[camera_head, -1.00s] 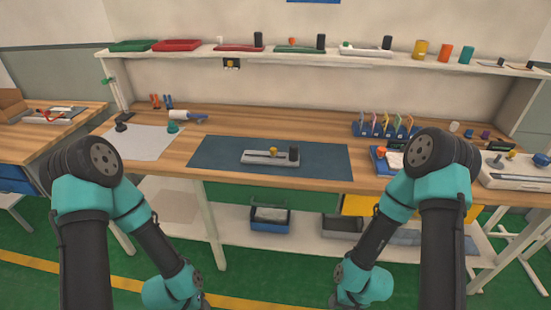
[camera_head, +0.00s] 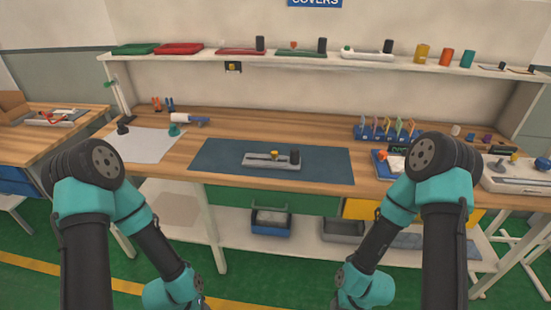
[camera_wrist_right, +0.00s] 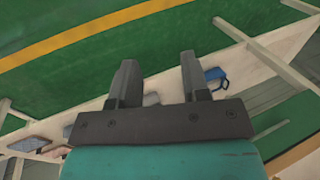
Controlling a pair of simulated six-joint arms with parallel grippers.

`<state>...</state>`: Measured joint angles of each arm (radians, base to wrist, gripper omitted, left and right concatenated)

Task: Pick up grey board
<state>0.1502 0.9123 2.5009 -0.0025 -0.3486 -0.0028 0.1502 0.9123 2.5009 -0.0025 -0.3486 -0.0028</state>
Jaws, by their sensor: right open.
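A grey board (camera_head: 258,161) with a small yellow knob and a dark block on it lies on the dark blue mat (camera_head: 220,168) in the middle of the workbench.
A wooden workbench (camera_head: 240,125) spans the view. A blue rack (camera_head: 388,132) with several coloured pieces stands right of the mat. A white sheet (camera_head: 145,145) lies to the left. An upper shelf (camera_head: 350,67) holds several boards and cylinders. A blue bin (camera_head: 271,229) sits below.

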